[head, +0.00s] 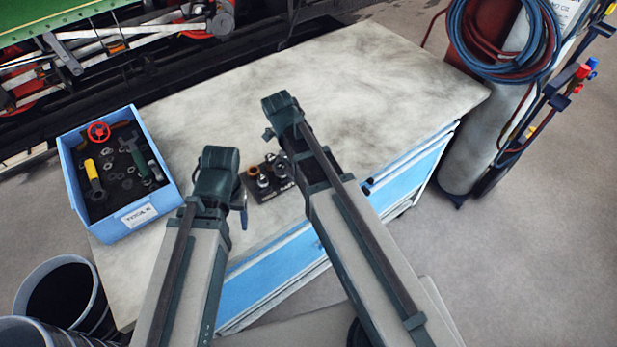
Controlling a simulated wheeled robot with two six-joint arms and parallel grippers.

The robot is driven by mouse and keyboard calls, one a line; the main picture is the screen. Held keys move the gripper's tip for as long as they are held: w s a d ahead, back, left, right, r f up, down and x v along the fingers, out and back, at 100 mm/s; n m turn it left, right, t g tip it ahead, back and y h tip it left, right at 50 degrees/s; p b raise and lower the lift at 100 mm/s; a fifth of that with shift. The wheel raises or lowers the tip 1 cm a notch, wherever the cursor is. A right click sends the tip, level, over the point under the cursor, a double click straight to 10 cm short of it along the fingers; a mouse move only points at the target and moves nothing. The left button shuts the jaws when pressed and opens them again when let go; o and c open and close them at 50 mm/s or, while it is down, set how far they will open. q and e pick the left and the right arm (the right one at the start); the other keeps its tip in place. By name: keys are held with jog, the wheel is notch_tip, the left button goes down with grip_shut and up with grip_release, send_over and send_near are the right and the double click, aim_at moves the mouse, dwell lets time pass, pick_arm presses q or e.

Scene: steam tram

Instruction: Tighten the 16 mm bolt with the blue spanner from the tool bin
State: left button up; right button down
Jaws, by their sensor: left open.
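The blue tool bin (157,212) stands at the left end of the workbench. Inside it I see a red handwheel (99,132), a yellow-handled tool (94,174), a dark green tool (140,158) and several nuts. I cannot make out a blue spanner there. A dark block (284,192) with several small fittings sits between my arms; I cannot tell which is the 16 mm bolt. My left gripper (241,207) is open above the bench, right of the bin, its fingers mostly hidden. My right gripper (268,133) is over the middle of the bench; its jaws are hidden.
The workbench top (390,90) is clear at the back and right. Blue drawers (275,277) face the front. A gas cylinder trolley (490,140) with coiled hoses stands at the right. Dark buckets (62,295) stand at front left.

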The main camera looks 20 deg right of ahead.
pick_arm(q)
jog(key=shift+r+p, duration=1.1)
pick_arm(e)
jog(key=shift+r, duration=1.1)
dwell(0.7)
jog(key=shift+r+p, duration=1.45)
pick_arm(q)
notch_tip(320, 180, up, 3)
jog(key=shift+f, duration=0.1)
jog(key=shift+f, duration=0.1)
pick_arm(e)
jog(key=shift+f, duration=0.15)
pick_arm(q)
jog(key=shift+f+b, duration=1.55)
jog(key=shift+b, duration=0.15)
pick_arm(e)
jog(key=shift+f, duration=1.55)
pick_arm(q)
jog(key=shift+f+b, duration=1.15)
pick_arm(e)
jog(key=shift+f, duration=1.15)
jog(key=shift+w+d+n, duration=0.1)
jog(key=shift+d+n, duration=0.05)
jog(key=shift+n, duration=0.15)
